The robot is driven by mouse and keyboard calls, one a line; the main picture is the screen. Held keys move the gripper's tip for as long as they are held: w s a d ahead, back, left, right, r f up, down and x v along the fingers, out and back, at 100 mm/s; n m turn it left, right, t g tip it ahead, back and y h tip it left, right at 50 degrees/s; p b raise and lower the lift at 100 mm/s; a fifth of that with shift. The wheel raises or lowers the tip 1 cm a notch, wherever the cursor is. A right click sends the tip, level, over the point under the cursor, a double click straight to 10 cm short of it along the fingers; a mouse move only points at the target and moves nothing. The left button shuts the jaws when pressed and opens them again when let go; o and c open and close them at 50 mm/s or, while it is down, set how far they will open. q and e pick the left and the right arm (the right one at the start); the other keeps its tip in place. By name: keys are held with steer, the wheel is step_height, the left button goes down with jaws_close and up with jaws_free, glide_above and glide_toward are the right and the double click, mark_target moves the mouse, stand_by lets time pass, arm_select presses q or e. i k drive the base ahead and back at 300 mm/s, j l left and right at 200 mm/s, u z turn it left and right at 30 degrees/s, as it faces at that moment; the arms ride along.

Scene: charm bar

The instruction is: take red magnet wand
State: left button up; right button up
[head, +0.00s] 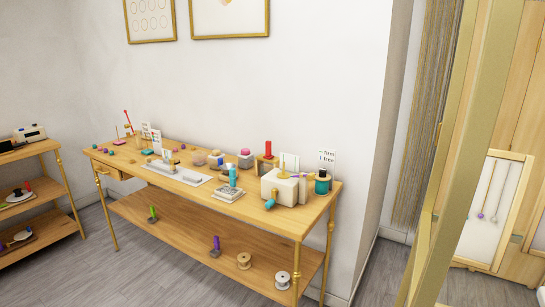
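A long wooden workbench (215,206) stands against the white wall, seen from some distance. A red upright bar (268,149) stands at a wooden block (266,163) toward the right part of its top. A thin tilted red stick (127,116) rises at the far left end of the bench. I cannot tell from here which of these is the red magnet wand. Neither of my grippers is in view.
A cream block-shaped device (280,187) and a teal spool (322,186) stand at the bench's right end. A shelf unit (32,207) stands at left, a wooden frame (460,150) at right. The grey floor before the bench is clear.

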mark_target(268, 154)
steer(key=i+j, duration=0.65)
steer(key=i, duration=0.1)
